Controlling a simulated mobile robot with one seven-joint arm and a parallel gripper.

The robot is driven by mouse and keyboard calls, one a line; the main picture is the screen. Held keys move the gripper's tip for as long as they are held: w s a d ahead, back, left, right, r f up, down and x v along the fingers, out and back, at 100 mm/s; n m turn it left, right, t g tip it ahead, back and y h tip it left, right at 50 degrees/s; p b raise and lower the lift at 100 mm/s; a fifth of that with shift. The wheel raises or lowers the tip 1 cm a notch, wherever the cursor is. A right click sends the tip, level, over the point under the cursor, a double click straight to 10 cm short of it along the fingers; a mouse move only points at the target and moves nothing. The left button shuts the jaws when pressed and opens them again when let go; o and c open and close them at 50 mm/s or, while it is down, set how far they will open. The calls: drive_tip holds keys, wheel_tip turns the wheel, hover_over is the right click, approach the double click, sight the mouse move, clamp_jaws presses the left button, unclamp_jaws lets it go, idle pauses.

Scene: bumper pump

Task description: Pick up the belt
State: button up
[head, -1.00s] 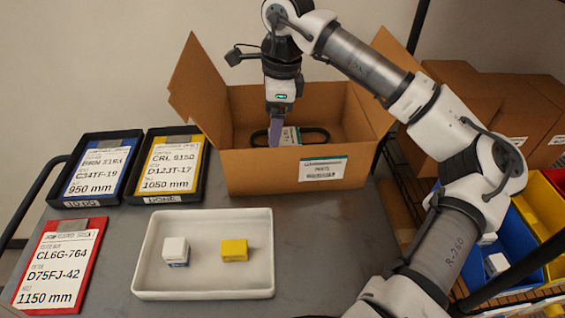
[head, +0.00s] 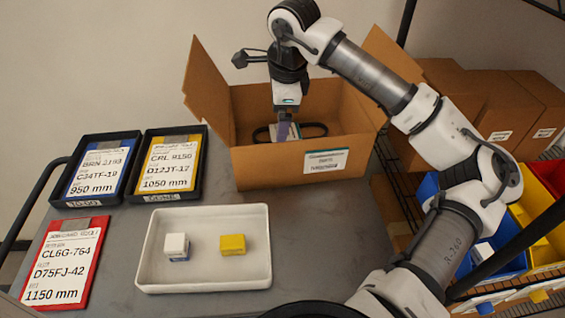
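The belt (head: 314,130) is a black loop with a pale label sleeve around its middle. It lies inside the open cardboard box (head: 252,168), and the box's front wall hides its lower side. My gripper (head: 283,131) points straight down into the box, with its purple finger at the belt's label sleeve and covering part of it. The fingers line up in this view, so the gap between them does not show. I cannot tell whether they touch the belt.
A white tray (head: 205,285) with a white box (head: 176,246) and a yellow box (head: 232,244) stands in front. Blue (head: 100,170), yellow (head: 169,163) and red (head: 65,262) card holders lie left. Cartons (head: 530,110) and coloured bins (head: 500,245) are right. Flaps rise beside my gripper.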

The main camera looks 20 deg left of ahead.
drive_tip(key=f, duration=0.5)
drive_tip(key=f+g+h, duration=0.1)
drive_tip(key=f, duration=0.4)
drive_tip(key=a+f+g+h, duration=0.1)
drive_tip(key=f, duration=0.4)
drive_tip(key=shift+w+f+p, duration=0.1)
drive_tip(key=shift+w+p, duration=0.1)
drive_tip(key=shift+p, duration=0.2)
drive_tip(key=shift+f, duration=0.3)
drive_tip(key=shift+s+d+r, duration=0.3)
drive_tip(key=shift+d+r, duration=0.05)
drive_tip(key=shift+w+f, duration=0.1)
drive_tip(key=shift+w, duration=0.05)
drive_tip(key=shift+w+f, duration=0.1)
drive_tip(key=shift+c, duration=0.9)
drive_tip(key=shift+d+r+p, duration=0.1)
drive_tip(key=shift+r+p, duration=0.15)
drive_tip(key=shift+p, duration=0.05)
drive_tip(key=c, duration=0.5)
clamp_jaws()
